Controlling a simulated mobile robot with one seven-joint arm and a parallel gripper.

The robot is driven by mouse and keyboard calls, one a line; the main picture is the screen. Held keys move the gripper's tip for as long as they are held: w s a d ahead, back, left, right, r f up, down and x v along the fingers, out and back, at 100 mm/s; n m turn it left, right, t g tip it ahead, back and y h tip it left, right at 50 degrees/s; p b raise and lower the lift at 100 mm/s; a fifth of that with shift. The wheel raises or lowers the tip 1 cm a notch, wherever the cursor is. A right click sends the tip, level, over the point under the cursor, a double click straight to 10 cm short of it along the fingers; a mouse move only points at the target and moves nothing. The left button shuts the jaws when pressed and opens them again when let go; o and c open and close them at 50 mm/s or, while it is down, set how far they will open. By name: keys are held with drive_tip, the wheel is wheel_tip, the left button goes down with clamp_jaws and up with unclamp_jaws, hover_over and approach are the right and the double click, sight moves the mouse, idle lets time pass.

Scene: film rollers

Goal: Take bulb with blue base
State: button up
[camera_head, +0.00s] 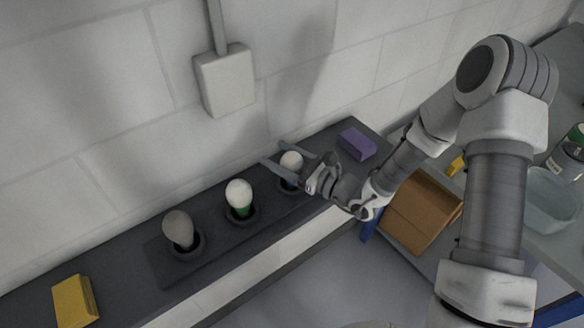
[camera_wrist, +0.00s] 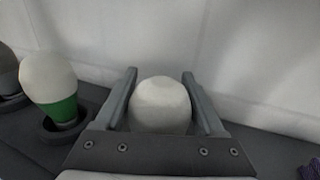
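Three bulbs stand in a row in round dark holders on the dark shelf. The bulb at the right end (camera_head: 291,161) has a white top, and a bit of blue shows at its base. My gripper (camera_head: 281,168) is open around it, one finger on each side. In the wrist view its white top (camera_wrist: 160,103) sits between the two fingers, with a gap on each side; its base is hidden by the gripper body. The middle bulb (camera_head: 239,195) has a green base and also shows at the left of the wrist view (camera_wrist: 50,85). The left bulb (camera_head: 179,229) is grey.
A purple block (camera_head: 357,144) lies on the shelf right of the gripper. A yellow block (camera_head: 75,301) lies at the shelf's left end. The wall rises close behind the bulbs, with a grey box (camera_head: 225,80) on it. A brown box (camera_head: 422,212) stands at the right.

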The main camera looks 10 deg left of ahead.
drive_tip(key=c, duration=0.9)
drive_tip(key=shift+c, duration=0.2)
drive_tip(key=shift+r, duration=0.15)
